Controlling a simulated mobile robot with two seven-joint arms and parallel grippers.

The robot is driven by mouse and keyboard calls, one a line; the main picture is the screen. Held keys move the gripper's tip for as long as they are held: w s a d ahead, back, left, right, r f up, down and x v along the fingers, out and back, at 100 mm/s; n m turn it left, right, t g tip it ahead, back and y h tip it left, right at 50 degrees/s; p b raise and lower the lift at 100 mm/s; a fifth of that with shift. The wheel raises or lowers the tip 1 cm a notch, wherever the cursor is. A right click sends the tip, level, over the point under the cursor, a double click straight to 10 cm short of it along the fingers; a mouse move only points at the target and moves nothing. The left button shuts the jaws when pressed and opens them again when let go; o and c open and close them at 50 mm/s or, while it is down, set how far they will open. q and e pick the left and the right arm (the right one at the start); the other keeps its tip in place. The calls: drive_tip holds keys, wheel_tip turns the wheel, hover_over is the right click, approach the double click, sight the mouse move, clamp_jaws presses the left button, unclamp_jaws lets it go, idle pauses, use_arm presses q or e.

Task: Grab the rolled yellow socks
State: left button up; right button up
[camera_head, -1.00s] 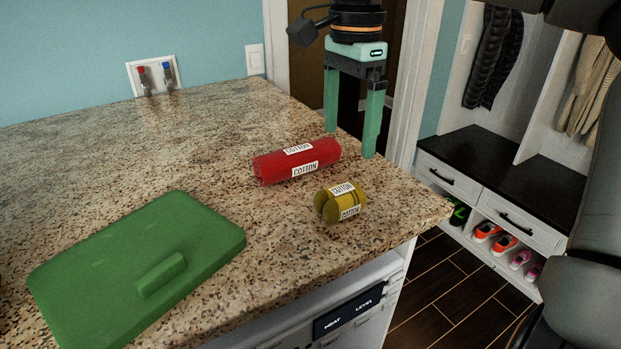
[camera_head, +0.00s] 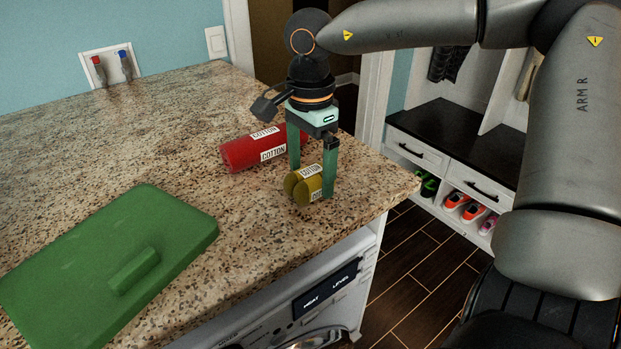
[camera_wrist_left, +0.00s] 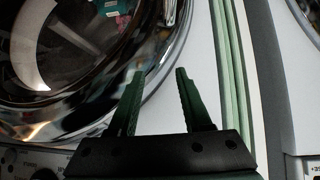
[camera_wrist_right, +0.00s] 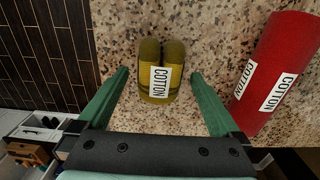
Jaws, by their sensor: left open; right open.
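The rolled yellow socks (camera_head: 308,186) lie on the speckled countertop near its right front edge, with white COTTON labels. In the right wrist view the yellow socks (camera_wrist_right: 161,72) sit between and just beyond the open fingers. My right gripper (camera_head: 312,182) points down over the socks, one finger on each side; in the right wrist view the gripper (camera_wrist_right: 158,78) is empty.
A red COTTON roll (camera_head: 243,152) lies just behind and left of the socks; it also shows in the right wrist view (camera_wrist_right: 279,70). A washer (camera_head: 300,312) stands below the counter edge.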

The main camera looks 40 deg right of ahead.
drive_tip(key=shift+f, duration=0.5)
drive_tip(key=c, duration=1.4)
